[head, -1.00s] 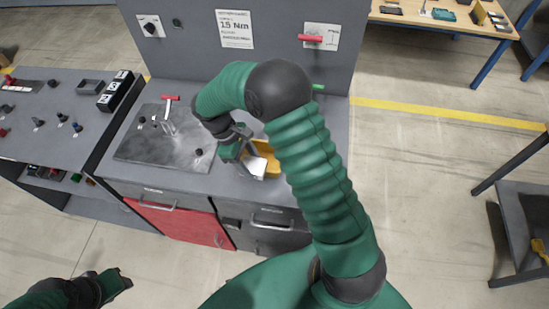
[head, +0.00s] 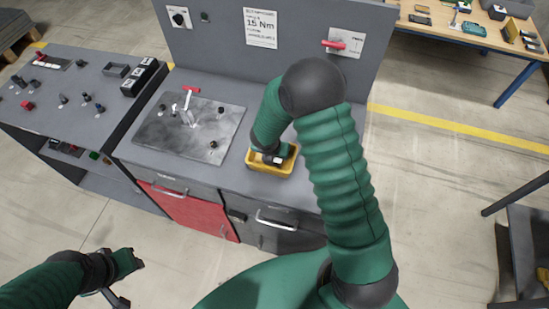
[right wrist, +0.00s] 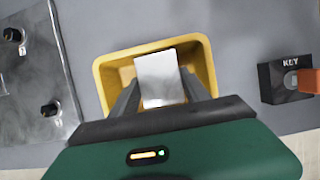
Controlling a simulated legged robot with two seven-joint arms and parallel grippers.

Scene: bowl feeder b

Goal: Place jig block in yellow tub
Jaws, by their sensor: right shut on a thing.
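The yellow tub (head: 262,171) stands on the grey bench top, right of the metal plate. My right gripper (head: 275,157) points down over the tub, its fingers mostly hidden in the head view. In the right wrist view, my right gripper (right wrist: 160,88) is shut on the pale silver jig block (right wrist: 160,72). The block is within the outline of the yellow tub (right wrist: 104,82); its height above the tub floor is unclear. My left gripper (head: 130,262) is low at the left, away from the bench, and its jaws are too small to read.
A metal plate (head: 170,140) with a red-handled clamp (head: 190,92) lies left of the tub. A black box labelled KEY (right wrist: 272,82) with an orange part stands right of the tub. The upright back panel (head: 220,45) rises behind the bench.

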